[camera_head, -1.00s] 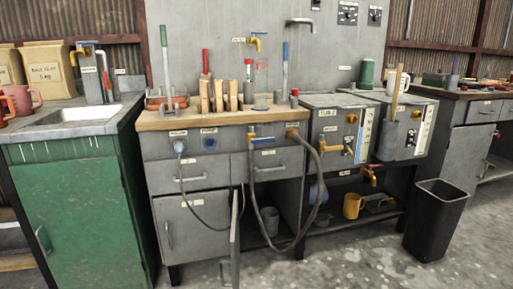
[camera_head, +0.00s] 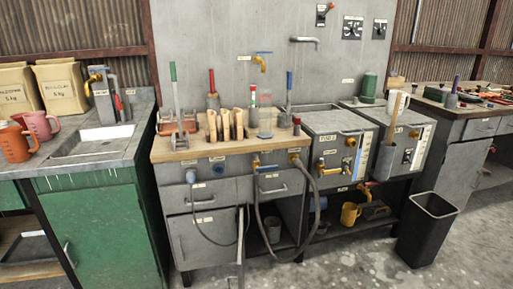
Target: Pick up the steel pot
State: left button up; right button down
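Neither of my grippers is in view. No object is plainly marked as the steel pot. A grey, round-sided metal vessel (camera_head: 272,228) stands in the open lower compartment of the middle bench, partly behind a hanging hose; it may be the steel pot, but it is too small to tell. A grey holder (camera_head: 392,157) with a wooden handle in it is at the front of the right machine.
The wooden-topped bench (camera_head: 172,154) carries tools and upright wooden blocks. A yellow mug (camera_head: 350,213) is on the low shelf. A black bin (camera_head: 427,230) stands right. A green sink cabinet (camera_head: 118,232) is left. The front floor is clear.

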aim_at(271, 223)
jog(key=k, duration=0.5)
jog(key=u, duration=1.55)
jog(key=i, duration=1.3)
jog(key=u, duration=1.65)
jog(key=k, duration=0.75)
